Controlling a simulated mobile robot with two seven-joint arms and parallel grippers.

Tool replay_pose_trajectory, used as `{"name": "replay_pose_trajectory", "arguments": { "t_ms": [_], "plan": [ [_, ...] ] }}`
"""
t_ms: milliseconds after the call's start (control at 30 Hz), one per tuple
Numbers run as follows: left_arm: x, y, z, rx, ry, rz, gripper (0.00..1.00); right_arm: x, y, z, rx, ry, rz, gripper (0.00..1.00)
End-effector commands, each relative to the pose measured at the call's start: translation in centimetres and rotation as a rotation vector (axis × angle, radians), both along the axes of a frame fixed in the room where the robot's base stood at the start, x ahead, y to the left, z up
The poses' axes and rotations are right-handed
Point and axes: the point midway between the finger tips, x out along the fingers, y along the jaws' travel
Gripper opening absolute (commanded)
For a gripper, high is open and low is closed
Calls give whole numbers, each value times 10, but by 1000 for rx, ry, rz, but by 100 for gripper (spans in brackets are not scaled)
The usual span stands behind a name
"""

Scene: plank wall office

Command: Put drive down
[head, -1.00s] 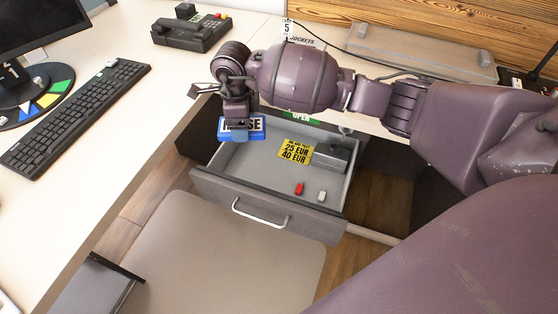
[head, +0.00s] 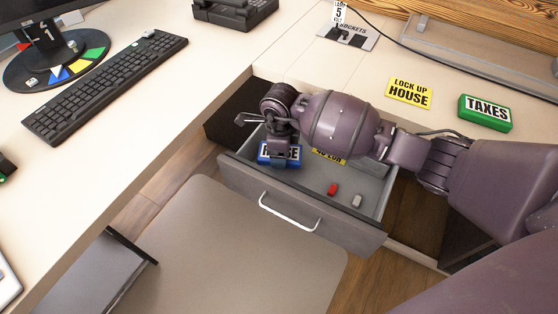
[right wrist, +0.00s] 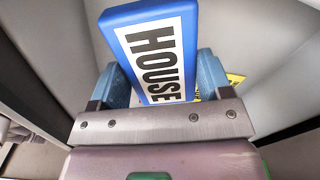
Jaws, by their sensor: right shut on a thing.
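The blue drive with a white HOUSE label (head: 264,156) is in the left part of the open grey drawer (head: 300,203) in the head view. My right gripper (head: 285,161) is shut on it from above. In the right wrist view the drive (right wrist: 150,20) sits between the two blue fingers, with pale drawer surfaces around it. I cannot tell whether the drive touches the drawer floor. My left gripper is not in view.
A red stick (head: 333,189) and a pale stick (head: 356,201) lie in the drawer's front right. A yellow label (head: 328,157) there is partly hidden by my arm. On the desk are a keyboard (head: 105,87), a yellow LOCK UP HOUSE card (head: 410,92) and a green TAXES drive (head: 485,112).

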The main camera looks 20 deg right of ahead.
Motion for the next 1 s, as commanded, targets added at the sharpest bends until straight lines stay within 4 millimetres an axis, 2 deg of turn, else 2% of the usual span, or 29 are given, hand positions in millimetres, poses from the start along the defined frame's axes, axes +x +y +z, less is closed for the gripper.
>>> {"name": "replay_pose_trajectory", "arguments": {
  "t_ms": [200, 300, 467, 767, 800, 933, 1000],
  "plan": [
    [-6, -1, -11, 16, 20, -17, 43, -4, 1, -41, 2, 13, 1, 43],
    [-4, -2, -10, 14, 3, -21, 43, -3, 1, -54, 1, 11, -1, 43],
    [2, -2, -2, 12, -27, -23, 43, -1, 0, -53, 0, 2, 1, 43],
    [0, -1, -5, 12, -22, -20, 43, 0, 0, -56, -1, 3, 1, 43],
    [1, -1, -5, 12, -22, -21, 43, -1, 0, -56, -1, 3, 1, 75],
    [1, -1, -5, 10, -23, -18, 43, -1, 0, -55, 0, 2, 1, 95],
    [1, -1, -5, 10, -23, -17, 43, -1, 0, -55, 0, 2, 1, 97]
  ]
}}
